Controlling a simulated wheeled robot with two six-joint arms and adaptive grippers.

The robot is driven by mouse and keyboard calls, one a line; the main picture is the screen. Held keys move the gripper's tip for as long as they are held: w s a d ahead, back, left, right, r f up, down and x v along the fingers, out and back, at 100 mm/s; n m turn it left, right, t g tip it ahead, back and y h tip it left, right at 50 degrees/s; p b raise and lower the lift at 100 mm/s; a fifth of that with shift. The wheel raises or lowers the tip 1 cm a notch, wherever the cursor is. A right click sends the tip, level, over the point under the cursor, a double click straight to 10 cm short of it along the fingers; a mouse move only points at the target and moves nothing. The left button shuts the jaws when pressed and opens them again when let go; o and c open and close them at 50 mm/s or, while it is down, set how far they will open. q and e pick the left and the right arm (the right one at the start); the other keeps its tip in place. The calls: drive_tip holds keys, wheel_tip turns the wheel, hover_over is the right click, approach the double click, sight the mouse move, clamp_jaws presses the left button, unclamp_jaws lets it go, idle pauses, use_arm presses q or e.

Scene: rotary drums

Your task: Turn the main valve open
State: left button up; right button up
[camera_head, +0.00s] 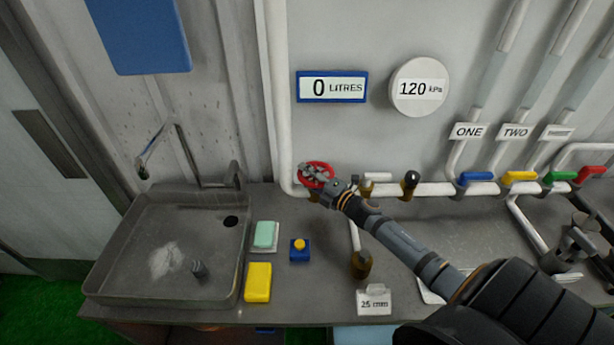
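A red round handwheel valve (314,164) sits at the foot of the tall white pipe, left of the centre of the view. My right gripper (318,176) is at this wheel, and its grey fingers overlap the wheel's face and lower rim. The fingers are small and partly merge with the wheel, so I cannot tell whether they are closed on it. The gripper hides part of the wheel. My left gripper is not in view.
A panel (332,87) reads 0 LITRES, and a round gauge (420,86) reads 120 kPa. Coloured lever valves stand along the pipe at right. A metal sink (125,235) is at left. A yellow block (258,282) and a button box (299,250) lie on the counter.

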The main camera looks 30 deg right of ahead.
drive_tip(key=v, duration=1.2)
idle(0.6)
drive_tip(key=shift+f, duration=0.1)
